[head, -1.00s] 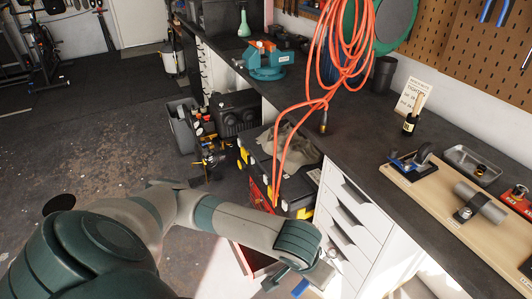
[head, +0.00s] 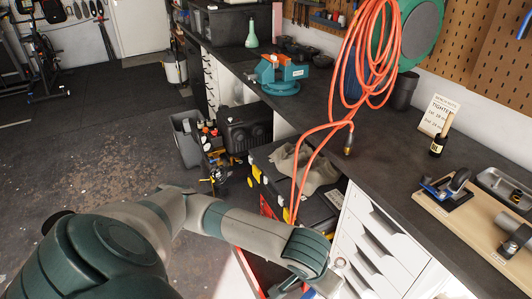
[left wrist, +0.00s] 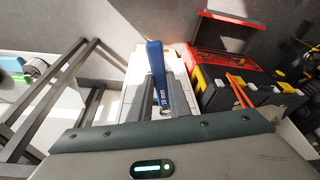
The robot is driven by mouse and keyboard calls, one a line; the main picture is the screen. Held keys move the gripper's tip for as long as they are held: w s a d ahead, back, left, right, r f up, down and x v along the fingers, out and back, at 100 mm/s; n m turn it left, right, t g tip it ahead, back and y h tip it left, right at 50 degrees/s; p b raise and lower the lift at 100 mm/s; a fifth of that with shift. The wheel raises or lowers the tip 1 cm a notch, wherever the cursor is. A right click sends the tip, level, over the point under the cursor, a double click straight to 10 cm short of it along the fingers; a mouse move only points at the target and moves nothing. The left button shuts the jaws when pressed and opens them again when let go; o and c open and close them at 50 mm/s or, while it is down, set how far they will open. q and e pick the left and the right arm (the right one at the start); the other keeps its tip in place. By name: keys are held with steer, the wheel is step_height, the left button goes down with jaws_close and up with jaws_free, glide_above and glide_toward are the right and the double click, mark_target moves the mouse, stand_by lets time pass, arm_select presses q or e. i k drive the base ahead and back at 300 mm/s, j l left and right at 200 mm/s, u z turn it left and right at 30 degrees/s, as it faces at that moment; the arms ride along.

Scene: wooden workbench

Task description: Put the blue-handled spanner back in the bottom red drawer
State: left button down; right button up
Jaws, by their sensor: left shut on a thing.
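The blue-handled spanner (left wrist: 157,68) is gripped in my left gripper (left wrist: 163,98); its blue handle stands up between the fingers in the left wrist view. In the head view, my left gripper (head: 312,286) is at the bottom edge, beside the white drawers, and only a bit of blue shows there. The red tool chest (left wrist: 222,66) is to the right of the spanner in the left wrist view, with a red drawer (left wrist: 232,17) pulled out. In the head view, a red drawer edge (head: 245,271) shows left of my gripper, partly hidden by my arm. My right gripper is out of view.
White bench drawers (head: 372,240) stand close to the right of my left gripper. An orange hose (head: 318,140) hangs over the bench edge above the black toolbox (head: 262,160) and its cloth (head: 305,170). The floor at left is open.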

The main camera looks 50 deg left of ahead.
mark_target(258, 265)
steer(key=j+z, duration=0.15)
steer(key=j, duration=0.8)
steer(key=j+z, duration=0.1)
steer(key=j, duration=0.8)
steer(key=j+z, duration=0.15)
steer(key=j, duration=0.8)
steer(key=k+j+z, duration=0.1)
steer(key=j, duration=0.8)
steer(key=k, duration=0.05)
